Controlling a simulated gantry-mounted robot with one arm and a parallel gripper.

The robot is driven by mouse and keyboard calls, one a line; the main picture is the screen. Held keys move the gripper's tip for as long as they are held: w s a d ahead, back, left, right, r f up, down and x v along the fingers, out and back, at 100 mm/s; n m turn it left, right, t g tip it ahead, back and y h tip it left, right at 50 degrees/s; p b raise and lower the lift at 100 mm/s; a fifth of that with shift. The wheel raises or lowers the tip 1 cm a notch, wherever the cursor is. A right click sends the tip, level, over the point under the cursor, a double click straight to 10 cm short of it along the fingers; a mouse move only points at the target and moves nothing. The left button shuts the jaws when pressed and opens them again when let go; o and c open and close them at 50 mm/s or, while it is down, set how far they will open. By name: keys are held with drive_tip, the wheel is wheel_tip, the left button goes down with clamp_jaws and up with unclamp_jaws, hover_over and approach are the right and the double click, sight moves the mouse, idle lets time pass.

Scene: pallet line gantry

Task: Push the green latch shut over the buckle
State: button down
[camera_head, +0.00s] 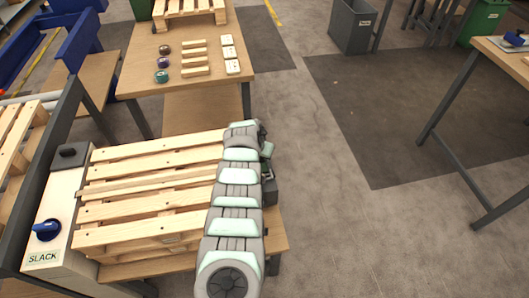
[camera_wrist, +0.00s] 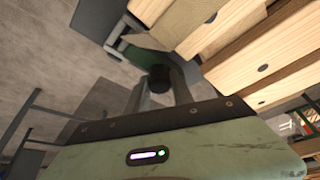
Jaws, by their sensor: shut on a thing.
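In the wrist view my gripper (camera_wrist: 160,84) has its two grey fingers close around a black round knob (camera_wrist: 158,74). A dark green piece (camera_wrist: 143,56) shows just beyond the knob, at the side of the pallet; it looks like the latch, but I cannot tell its full shape or how far it is closed. No buckle can be made out. In the head view my arm crosses the right end of the wooden pallet (camera_head: 155,185) and hides the latch area and the fingertips.
Left of the pallet stands a pale unit with a blue knob (camera_head: 47,230) and a SLACK label (camera_head: 43,258). A bench (camera_head: 130,85) behind holds coloured rolls, wood blocks and white pieces. A grey bin (camera_head: 352,25) stands beyond. The floor right of my arm is clear.

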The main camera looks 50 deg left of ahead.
drive_tip(key=shift+r, duration=0.1)
drive_tip(key=c, duration=1.3)
unclamp_jaws()
drive_tip(key=shift+d, duration=0.3)
drive_tip(key=shift+o, duration=1)
drive_tip(key=shift+a, duration=0.1)
drive_tip(key=shift+s, duration=0.1)
drive_tip(key=shift+r+p, duration=0.5)
drive_tip(key=shift+p, duration=0.1)
drive_tip(key=shift+p+v, duration=0.8)
drive_tip(key=shift+v, duration=0.1)
drive_tip(key=p+v, duration=0.2)
drive_tip(key=v, duration=0.6)
drive_tip(key=shift+s+f, duration=0.1)
drive_tip(key=shift+s, duration=0.05)
